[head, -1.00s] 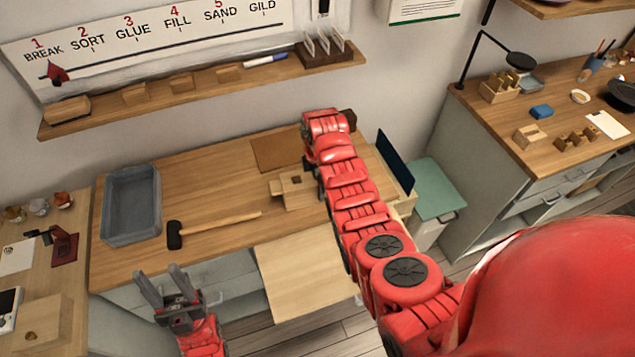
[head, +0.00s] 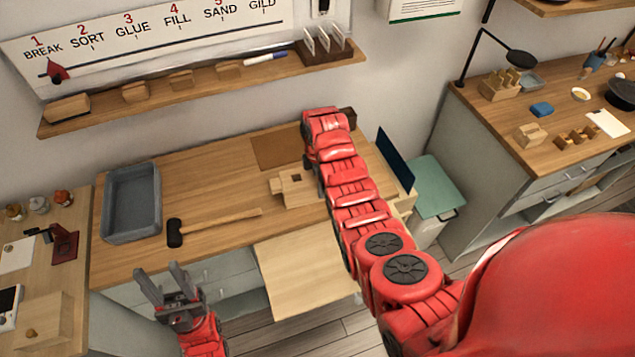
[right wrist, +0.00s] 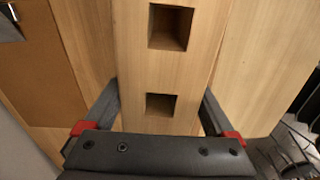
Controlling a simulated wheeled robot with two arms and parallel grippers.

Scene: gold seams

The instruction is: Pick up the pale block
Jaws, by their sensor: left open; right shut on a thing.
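The pale block (head: 298,190) is a light wooden piece with square holes. It is at the right part of the workbench in the head view, partly hidden behind my right arm. In the right wrist view the pale block (right wrist: 172,75) shows two square holes and passes between the fingers. My right gripper (right wrist: 160,98) is shut on it, one finger at each side. I cannot tell whether the block is clear of the bench. My left gripper (head: 170,285) is open and empty, in front of the bench at lower left.
A grey tray (head: 131,235) and a mallet (head: 215,224) lie on the bench left of the block. A brown mat (head: 277,152) lies behind it. A pale board (head: 305,274) juts from the bench front. A dark blue upright panel (head: 396,160) stands right of my right arm.

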